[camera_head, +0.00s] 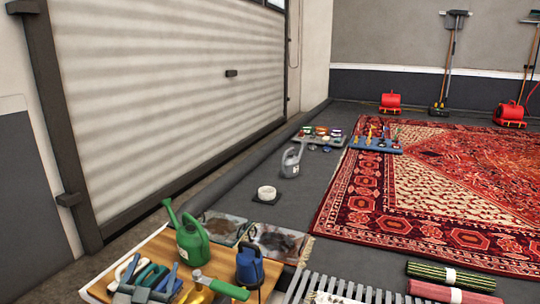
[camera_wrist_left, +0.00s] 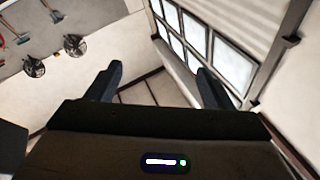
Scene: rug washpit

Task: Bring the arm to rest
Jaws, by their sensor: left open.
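My left gripper (camera_head: 153,265) shows at the bottom left of the head view, in front of the wooden table with its fingers pointing away from me. In the left wrist view the same gripper (camera_wrist_left: 158,82) has its two dark fingers spread wide apart, with nothing between them. It is open and empty. Wall and window panes show beyond the fingers there. My right gripper is in neither view.
The wooden table (camera_head: 152,248) holds a green watering can (camera_head: 192,243), a blue container (camera_head: 249,266) and several handled tools. A grey jug (camera_head: 291,160) and white bowl (camera_head: 267,193) stand on the floor beyond. A red patterned rug (camera_head: 400,200) lies right.

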